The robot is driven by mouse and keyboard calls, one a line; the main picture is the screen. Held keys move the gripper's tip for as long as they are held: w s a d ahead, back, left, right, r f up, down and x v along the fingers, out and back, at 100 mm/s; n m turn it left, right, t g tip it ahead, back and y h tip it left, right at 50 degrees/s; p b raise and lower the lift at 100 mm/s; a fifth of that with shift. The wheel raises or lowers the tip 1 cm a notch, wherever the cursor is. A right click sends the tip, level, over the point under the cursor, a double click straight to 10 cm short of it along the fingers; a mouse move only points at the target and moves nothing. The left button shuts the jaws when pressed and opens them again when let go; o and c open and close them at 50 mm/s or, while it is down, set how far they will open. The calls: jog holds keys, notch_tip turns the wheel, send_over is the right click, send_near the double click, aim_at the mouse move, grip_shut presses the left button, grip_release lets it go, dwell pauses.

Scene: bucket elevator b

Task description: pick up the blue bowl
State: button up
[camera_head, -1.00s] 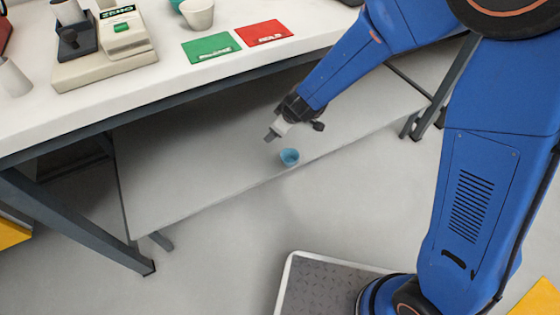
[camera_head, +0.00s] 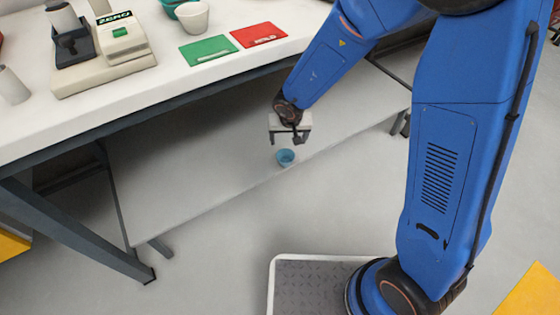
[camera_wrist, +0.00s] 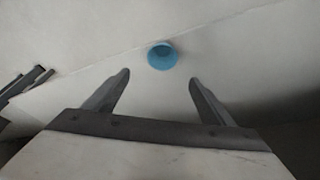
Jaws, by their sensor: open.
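The small blue bowl (camera_head: 285,158) stands on the grey lower shelf (camera_head: 190,185) under the bench, near the shelf's front edge. In the wrist view the bowl (camera_wrist: 162,56) lies beyond the fingertips, roughly centred between them. My gripper (camera_head: 286,142) is just above the bowl in the head view, fingers pointing down. In the wrist view my gripper (camera_wrist: 160,78) shows its two fingers spread wide apart, with nothing between them. The bowl is not touched in the wrist view.
The white bench top (camera_head: 150,110) overhangs the shelf. On it are a scale (camera_head: 105,55), a green card (camera_head: 208,50), a red card (camera_head: 259,35) and stacked bowls (camera_head: 192,15). Dark bench legs (camera_head: 75,235) stand at the left.

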jog(key=f, duration=0.1)
send_near(285, 160)
jog(key=shift+w+d+f, duration=0.25)
jog(key=shift+w, duration=0.1)
jog(key=shift+s+a+x, duration=0.1)
jog(key=shift+s+x, duration=0.05)
jog(key=shift+x, duration=0.75)
jog(key=shift+s+a+x, duration=0.1)
jog(key=shift+s+x, duration=0.05)
jog(key=shift+x, duration=1.95)
jog(key=c, duration=1.1)
